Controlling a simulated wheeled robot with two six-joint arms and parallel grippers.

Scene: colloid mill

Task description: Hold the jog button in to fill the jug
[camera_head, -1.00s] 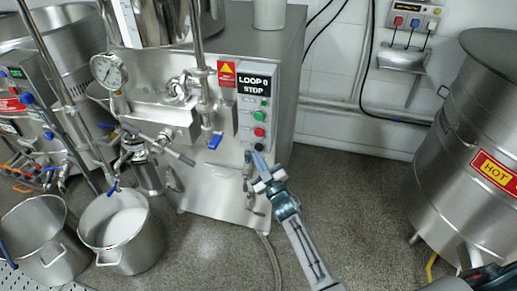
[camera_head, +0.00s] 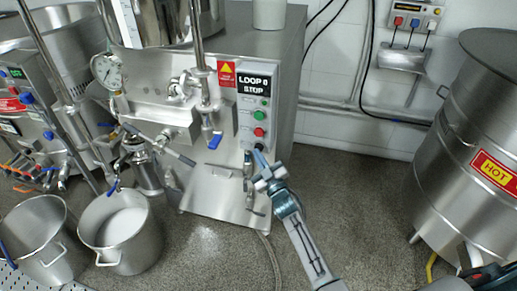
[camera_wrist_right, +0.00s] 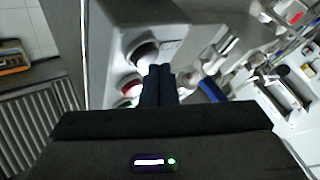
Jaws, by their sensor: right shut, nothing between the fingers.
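The control panel (camera_head: 254,110) on the steel mill has a green button (camera_head: 260,115), a red button (camera_head: 259,132) and a dark button (camera_head: 259,146) at the bottom, which I take as the jog button. My right gripper (camera_head: 261,158) is shut and empty, its tips just below the dark button. In the right wrist view the fingertips (camera_wrist_right: 160,70) overlap the edge of the dark round button (camera_wrist_right: 144,53); I cannot tell whether they touch it. A steel vessel (camera_head: 148,176), perhaps the jug, stands under the outlet at the mill's left. My left gripper is out of view.
The display (camera_head: 254,84) reads "LOOP 0 STOP". A pail with white contents (camera_head: 104,258) and another pail (camera_head: 38,268) stand at lower left. A "HOT" drum (camera_head: 440,190) stands at right, with bare floor between.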

